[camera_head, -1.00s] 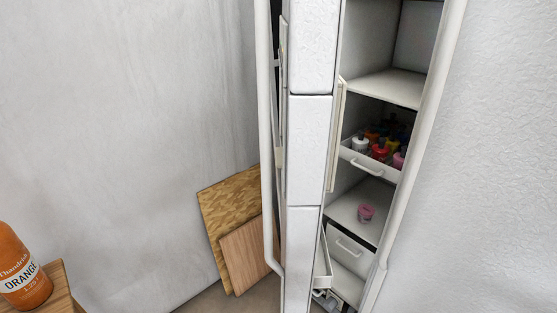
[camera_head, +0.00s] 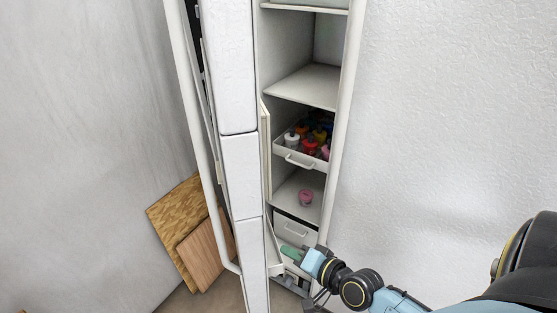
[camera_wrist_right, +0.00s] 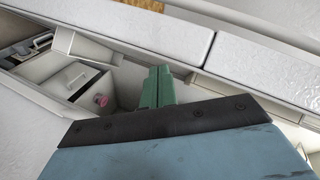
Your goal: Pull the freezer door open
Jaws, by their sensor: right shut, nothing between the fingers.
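A tall, narrow white unit stands in the head view with its shelved interior (camera_head: 304,90) showing on the right. A white door panel (camera_head: 238,80), split into stacked sections, stands out beside the interior, so the unit is open on that side. A long pale bar (camera_head: 183,90) runs down its left side; I cannot tell which part is the freezer door. My right gripper (camera_head: 290,252) is at the lower interior, beside the panel's edge. In the right wrist view its green fingers (camera_wrist_right: 157,87) are together and empty. Contact with the door is unclear. My left gripper is out of view.
A drawer of several colourful bottles (camera_head: 304,150) and a pink cup (camera_head: 306,197) sit on the shelves. A lower white drawer (camera_head: 294,229) is near my right gripper. Wooden boards (camera_head: 178,222) lean on the left wall. The textured white wall (camera_head: 450,120) bounds the right.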

